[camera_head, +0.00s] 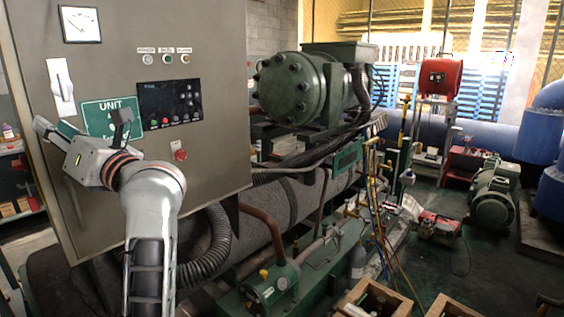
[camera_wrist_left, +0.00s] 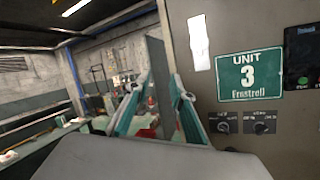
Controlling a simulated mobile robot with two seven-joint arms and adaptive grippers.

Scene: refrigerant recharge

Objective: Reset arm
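My left arm rises from the bottom of the head view. My left gripper (camera_head: 80,122) is in front of the grey control cabinet (camera_head: 215,140), close to the green unit sign (camera_head: 100,106), and covers part of it. Its two fingers are spread apart. In the left wrist view the gripper (camera_wrist_left: 161,88) also shows spread fingers with teal pads. A grey upright bar (camera_wrist_left: 156,60) shows between them; I cannot tell what it is or whether it is touched. The cabinet face and sign (camera_wrist_left: 248,76) are to its right. My right gripper is not in view.
A white handle (camera_head: 62,88), a dark display panel (camera_head: 170,103) and a red button (camera_head: 180,154) are on the cabinet. A green compressor (camera_head: 300,90) and hoses stand to the right. A red cylinder (camera_head: 440,78), open crates (camera_head: 375,298) and floor space lie farther right.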

